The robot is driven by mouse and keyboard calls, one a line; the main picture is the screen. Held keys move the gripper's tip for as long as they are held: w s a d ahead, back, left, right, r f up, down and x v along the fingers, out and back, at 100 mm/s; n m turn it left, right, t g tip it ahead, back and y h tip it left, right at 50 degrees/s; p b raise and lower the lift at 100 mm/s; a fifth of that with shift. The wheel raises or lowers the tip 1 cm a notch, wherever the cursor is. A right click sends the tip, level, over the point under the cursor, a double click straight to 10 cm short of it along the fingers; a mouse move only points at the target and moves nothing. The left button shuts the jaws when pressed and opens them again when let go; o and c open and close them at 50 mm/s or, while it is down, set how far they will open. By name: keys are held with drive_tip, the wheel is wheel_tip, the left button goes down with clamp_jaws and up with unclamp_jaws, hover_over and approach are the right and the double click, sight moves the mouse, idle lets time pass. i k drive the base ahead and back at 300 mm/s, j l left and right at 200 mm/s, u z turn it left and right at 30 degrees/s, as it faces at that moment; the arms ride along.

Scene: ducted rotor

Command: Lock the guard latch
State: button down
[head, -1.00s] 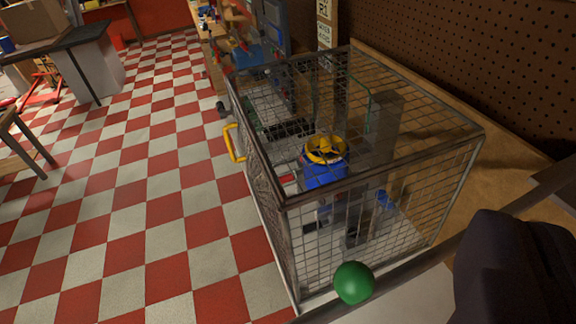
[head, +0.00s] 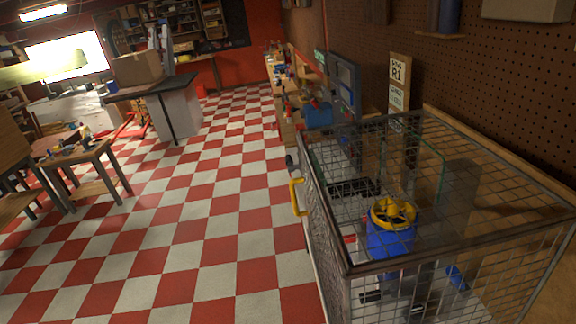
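A wire-mesh guard cage (head: 350,268) fills the lower right of the head view. The ducted rotor, a yellow ring (head: 393,214) on a blue body (head: 388,240), stands inside it behind the mesh. A yellow handle (head: 297,197) sticks out from the cage's left side, towards the open floor. I cannot make out the latch itself; the cage's left side is seen at a steep angle. My gripper is not in the picture, so its distance to the cage cannot be seen.
Checkered floor (head: 190,215) lies clear left of the cage. A pegboard wall (head: 480,80) bounds the right. Behind the cage are a dark panel (head: 345,85) and a sign (head: 398,85). A wooden table (head: 80,160) and a box-topped bench (head: 150,92) stand left.

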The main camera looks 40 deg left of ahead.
sight(289, 161)
drive_tip(key=i+j, duration=0.5)
drive_tip(key=j, duration=0.2)
drive_tip(key=i+j+z, duration=0.1)
drive_tip(key=i+j, duration=0.15)
drive_tip(key=j, duration=0.15)
drive_tip(key=i+j, duration=0.2)
drive_tip(key=j, duration=0.15)
drive_tip(key=i+j, duration=0.25)
drive_tip(key=j, duration=0.15)
drive_tip(key=i+j+z, duration=0.1)
drive_tip(key=j, duration=0.3)
drive_tip(key=i+j, duration=0.55)
drive_tip(key=j, duration=0.2)
drive_tip(key=z, duration=0.05)
